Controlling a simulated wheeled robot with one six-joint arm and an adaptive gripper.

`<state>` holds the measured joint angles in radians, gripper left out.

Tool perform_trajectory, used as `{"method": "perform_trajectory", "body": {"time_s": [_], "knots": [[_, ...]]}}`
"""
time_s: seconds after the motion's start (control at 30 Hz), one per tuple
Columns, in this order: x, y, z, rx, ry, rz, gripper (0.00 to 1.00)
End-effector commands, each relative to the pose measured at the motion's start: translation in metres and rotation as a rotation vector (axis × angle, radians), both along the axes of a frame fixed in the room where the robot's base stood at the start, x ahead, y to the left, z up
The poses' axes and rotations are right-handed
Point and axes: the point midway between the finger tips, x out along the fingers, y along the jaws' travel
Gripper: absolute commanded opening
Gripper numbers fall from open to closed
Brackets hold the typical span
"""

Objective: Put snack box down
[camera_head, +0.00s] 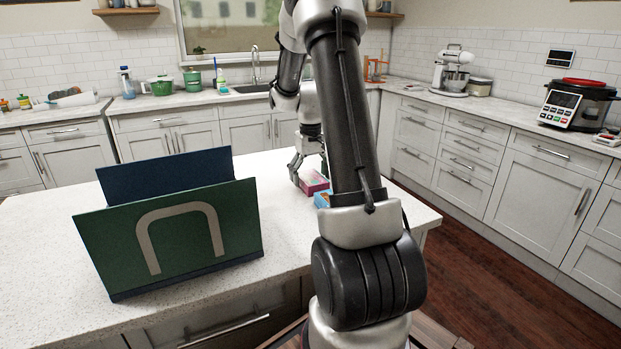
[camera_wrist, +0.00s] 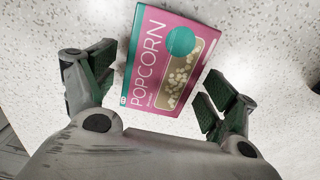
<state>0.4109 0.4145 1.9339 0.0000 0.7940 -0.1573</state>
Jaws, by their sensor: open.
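The snack box is a pink and teal popcorn box (camera_wrist: 172,60) on the white speckled counter, between and just beyond the open fingers in the wrist view. In the head view the pink box (camera_head: 312,181) is partly hidden by my arm. My gripper (camera_wrist: 152,100) is open, with one finger on each side of the box and a visible gap at the left finger. The right fingertip is close to the box's edge; I cannot tell if it touches. In the head view my gripper (camera_head: 296,172) is at the box's left side.
A blue box (camera_head: 322,199) sits near the pink one, mostly behind my arm. A green and navy holder (camera_head: 170,225) stands on the left of the white island counter (camera_head: 50,215). A dark object (camera_wrist: 314,75) shows at the wrist view's right edge. The counter's left part is clear.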

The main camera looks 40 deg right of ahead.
Motion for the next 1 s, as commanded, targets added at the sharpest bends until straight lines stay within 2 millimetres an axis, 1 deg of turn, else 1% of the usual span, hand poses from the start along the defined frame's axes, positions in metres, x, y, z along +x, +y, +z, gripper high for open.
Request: {"method": "perform_trajectory", "body": {"time_s": [0.17, 0.3, 0.4, 0.5, 0.67, 0.77, 0.87, 0.9, 0.97, 1.0], "knots": [[0.001, 0.000, 0.035, -0.002, -0.006, 0.000, 0.85], [0.001, 0.000, 0.068, -0.003, -0.007, 0.000, 0.85], [0.001, 0.000, 0.087, -0.002, -0.005, 0.000, 0.85], [0.001, 0.000, 0.103, -0.002, -0.004, 0.000, 0.85], [-0.001, 0.003, 0.118, -0.003, -0.007, 0.003, 0.85], [-0.009, 0.017, 0.132, -0.009, -0.024, 0.016, 0.85], [-0.026, 0.044, 0.153, -0.022, -0.058, 0.042, 0.85], [-0.036, 0.056, 0.161, -0.028, -0.074, 0.054, 0.85], [-0.053, 0.076, 0.173, -0.035, -0.103, 0.072, 0.85], [-0.064, 0.088, 0.180, -0.039, -0.120, 0.085, 0.85]]}}
